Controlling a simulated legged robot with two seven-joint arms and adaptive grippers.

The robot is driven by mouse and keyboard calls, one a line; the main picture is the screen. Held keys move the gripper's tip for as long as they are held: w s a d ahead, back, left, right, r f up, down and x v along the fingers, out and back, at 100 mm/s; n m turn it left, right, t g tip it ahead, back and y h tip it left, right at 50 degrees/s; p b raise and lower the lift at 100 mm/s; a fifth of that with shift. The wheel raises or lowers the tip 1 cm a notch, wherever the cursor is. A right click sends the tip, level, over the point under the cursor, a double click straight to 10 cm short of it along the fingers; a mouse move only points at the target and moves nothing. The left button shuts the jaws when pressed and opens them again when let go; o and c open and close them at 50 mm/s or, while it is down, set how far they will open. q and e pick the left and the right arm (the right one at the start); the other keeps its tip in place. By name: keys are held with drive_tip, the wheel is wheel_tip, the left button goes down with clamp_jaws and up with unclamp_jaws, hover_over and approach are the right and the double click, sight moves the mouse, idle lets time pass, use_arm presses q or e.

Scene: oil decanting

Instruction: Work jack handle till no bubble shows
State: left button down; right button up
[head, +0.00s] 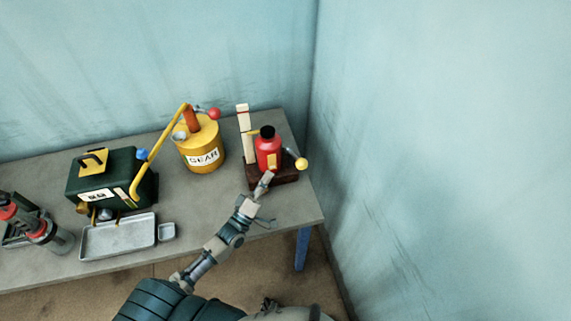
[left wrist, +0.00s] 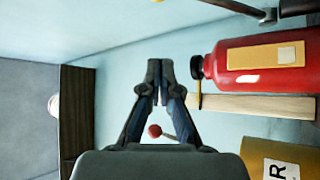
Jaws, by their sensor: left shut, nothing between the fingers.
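The red jack (head: 268,152), bottle-shaped with a black top and a tan panel, stands on a dark wooden base (head: 285,174) at the table's right end. Its handle ends in a yellow knob (head: 301,164) to the right. In the left wrist view the jack (left wrist: 270,82) appears sideways, its panel showing a pale square; I cannot make out a bubble. My left gripper (head: 268,175) is shut and empty in front of the jack. Its closed fingertips (left wrist: 160,72) appear beside the black top, apart from it in that view. My right gripper is not in view.
A pale upright post (head: 244,130) stands beside the jack. A yellow can (head: 205,162) with a red-knobbed pump is left of it. A dark green box (head: 115,180), a metal tray (head: 117,240) and a red-green tool (head: 38,228) lie further left. Walls close the back and right.

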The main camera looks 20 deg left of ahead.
use_arm(q)
wheel_tip(320, 180, up, 5)
drive_tip(key=p, duration=0.2)
hover_over(296, 157)
drive_tip(key=s+a, duration=0.3)
drive_tip(key=s, duration=0.1)
drive_tip(key=d+f, duration=0.1)
drive_tip(key=s+d+f, duration=0.1)
drive_tip(key=d, duration=0.1)
drive_tip(key=shift+f+p, duration=0.35)
drive_tip(key=shift+p, duration=0.05)
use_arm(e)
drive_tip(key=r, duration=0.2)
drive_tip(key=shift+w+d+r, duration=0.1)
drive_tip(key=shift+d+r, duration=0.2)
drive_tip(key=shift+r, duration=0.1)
